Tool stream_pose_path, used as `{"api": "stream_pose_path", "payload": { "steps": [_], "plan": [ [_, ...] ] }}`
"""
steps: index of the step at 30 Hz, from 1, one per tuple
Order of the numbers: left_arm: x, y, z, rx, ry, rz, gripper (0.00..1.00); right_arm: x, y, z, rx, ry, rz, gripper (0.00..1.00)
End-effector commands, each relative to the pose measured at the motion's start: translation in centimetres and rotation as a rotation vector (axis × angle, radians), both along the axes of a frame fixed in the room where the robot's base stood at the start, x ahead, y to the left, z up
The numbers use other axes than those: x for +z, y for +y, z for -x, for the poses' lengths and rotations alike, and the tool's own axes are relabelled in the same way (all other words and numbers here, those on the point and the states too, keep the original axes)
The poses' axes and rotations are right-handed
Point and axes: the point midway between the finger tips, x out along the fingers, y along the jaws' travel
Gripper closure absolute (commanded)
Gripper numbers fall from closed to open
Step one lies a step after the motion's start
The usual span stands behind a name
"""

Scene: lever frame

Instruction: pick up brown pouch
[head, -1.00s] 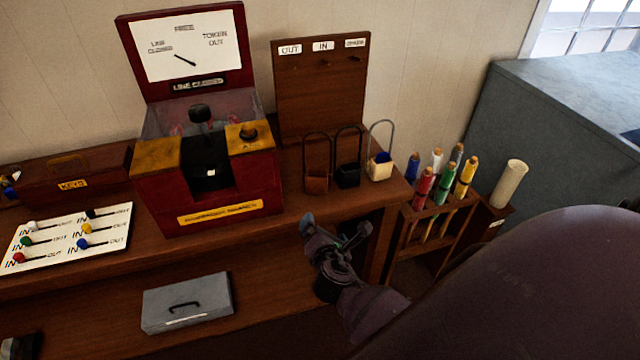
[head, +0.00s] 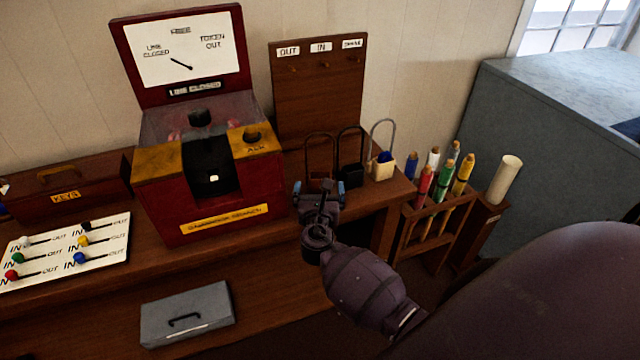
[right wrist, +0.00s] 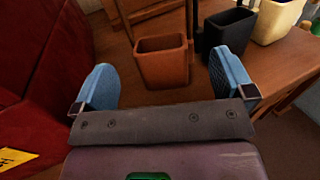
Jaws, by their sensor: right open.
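The brown pouch (right wrist: 163,64) stands upright on the wooden shelf, open at the top. In the right wrist view it sits between and just beyond the blue fingertips of my right gripper (right wrist: 164,82). The fingers are wide apart and empty, and I see no contact with the pouch. In the head view my right gripper (head: 319,187) is in front of the brown pouch (head: 318,174) and hides most of it; the pouch's tall loop handle shows above. My left gripper is not in view.
A black pouch (head: 351,174) and a cream pouch (head: 382,166) stand to the right of the brown one. The red machine (head: 207,195) is close on the left. A rack of coloured rolled flags (head: 440,185) stands further right. A wooden board (head: 318,92) is behind.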

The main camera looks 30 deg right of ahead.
Motion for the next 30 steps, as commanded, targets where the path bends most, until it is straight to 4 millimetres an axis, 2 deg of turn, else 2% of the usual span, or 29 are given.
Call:
{"api": "stream_pose_path", "payload": {
  "steps": [13,23,30],
  "plan": [
    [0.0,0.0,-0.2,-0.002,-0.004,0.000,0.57,0.1,-2.9,-3.9,0.000,0.000,0.000,0.00],
    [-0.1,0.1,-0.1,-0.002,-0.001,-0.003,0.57,0.1,-3.2,-4.3,0.000,0.000,-0.001,0.00],
    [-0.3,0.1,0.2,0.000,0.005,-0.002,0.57,0.1,-3.1,-4.3,0.000,0.000,-0.001,0.37]
  ]
}}
